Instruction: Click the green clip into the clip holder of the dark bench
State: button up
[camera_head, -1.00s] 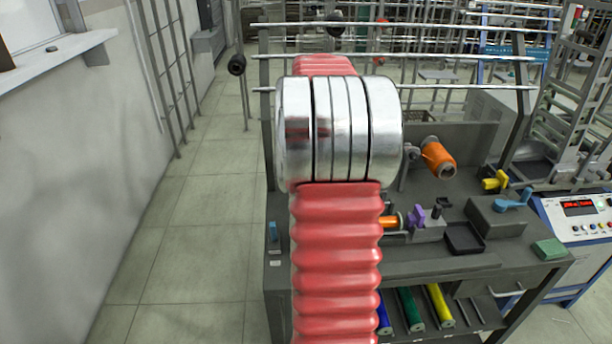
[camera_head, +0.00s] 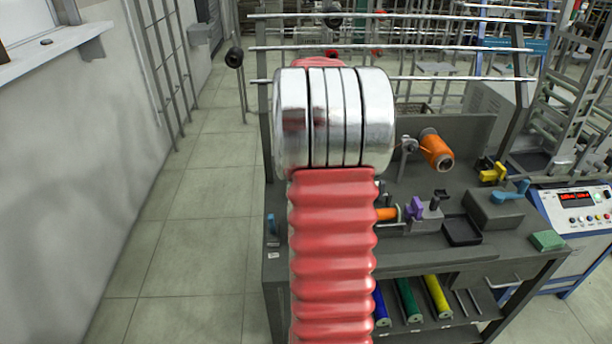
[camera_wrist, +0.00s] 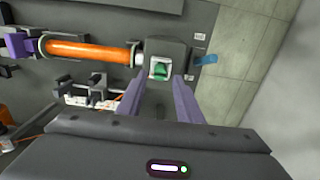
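In the wrist view a small green piece (camera_wrist: 159,70), which looks like the green clip, sits in the pale opening of a dark block (camera_wrist: 180,48) on the dark bench. The block, which may be the clip holder, stands at the end of an orange bobbin (camera_wrist: 92,50). My gripper (camera_wrist: 160,82) has its two purple fingers apart, one either side of the green piece, with visible gaps. I cannot tell whether the green piece is fully seated. In the head view the dark bench (camera_head: 420,262) shows, but my red arm hides the gripper, green piece and block.
A blue part (camera_wrist: 206,60) sits at the bench edge beside the block; a purple clamp (camera_wrist: 18,46) is at the bobbin's other end. In the head view a green block (camera_head: 547,240) lies at the bench's right, near a black tray (camera_head: 461,232). Floor left is clear.

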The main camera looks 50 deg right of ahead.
jog(key=shift+f, duration=2.15)
jog(key=shift+c, duration=0.5)
grip_shut()
jog(key=shift+r, duration=2.3)
